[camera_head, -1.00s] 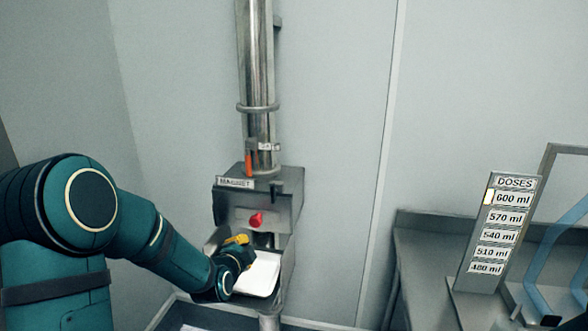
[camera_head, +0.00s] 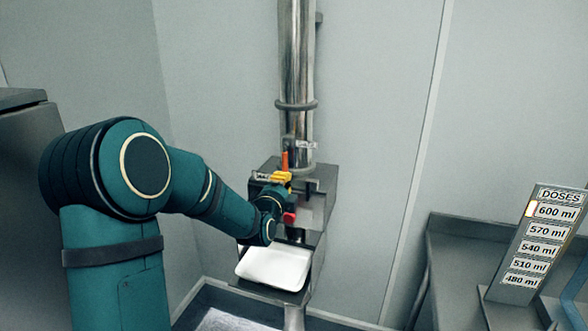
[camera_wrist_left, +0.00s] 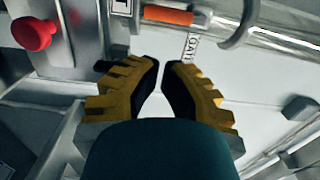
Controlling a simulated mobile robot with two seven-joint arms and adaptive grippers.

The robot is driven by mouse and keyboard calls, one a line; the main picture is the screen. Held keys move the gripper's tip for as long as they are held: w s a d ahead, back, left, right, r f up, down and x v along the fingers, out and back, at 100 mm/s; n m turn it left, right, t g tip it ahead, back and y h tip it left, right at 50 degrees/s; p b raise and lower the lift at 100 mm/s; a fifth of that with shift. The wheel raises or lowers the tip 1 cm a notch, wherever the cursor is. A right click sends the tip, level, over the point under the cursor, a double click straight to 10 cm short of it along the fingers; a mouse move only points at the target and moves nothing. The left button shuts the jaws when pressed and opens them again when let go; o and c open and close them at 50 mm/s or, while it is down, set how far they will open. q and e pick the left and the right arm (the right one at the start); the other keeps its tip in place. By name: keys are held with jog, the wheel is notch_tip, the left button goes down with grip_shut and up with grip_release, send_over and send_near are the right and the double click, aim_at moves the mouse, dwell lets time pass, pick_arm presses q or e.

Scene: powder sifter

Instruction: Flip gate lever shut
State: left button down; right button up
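The gate lever is a short orange handle (camera_head: 285,161) on the front of the steel pipe, standing upright in the head view. It also shows as an orange bar (camera_wrist_left: 168,15) at the top of the left wrist view, near a label reading GATE. My left gripper (camera_head: 282,178) has its yellow fingers just below the lever in the head view. In the left wrist view the fingertips (camera_wrist_left: 161,62) are nearly together, with nothing held between them. The lever lies beyond the tips; a gap shows there. My right gripper is out of view.
A red knob (camera_head: 289,217) sits on the hopper front and also shows in the left wrist view (camera_wrist_left: 34,34). A white tray (camera_head: 272,267) lies below the hopper. A DOSES board (camera_head: 541,240) stands on a steel table at right.

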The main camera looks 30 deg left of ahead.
aim_at(285, 162)
pick_arm(q)
jog(key=p+x, duration=0.1)
jog(key=x, duration=0.8)
jog(key=shift+f, duration=0.15)
jog(key=shift+a+m+b, duration=0.2)
jog(key=shift+m+b, duration=0.2)
jog(key=shift+b, duration=0.15)
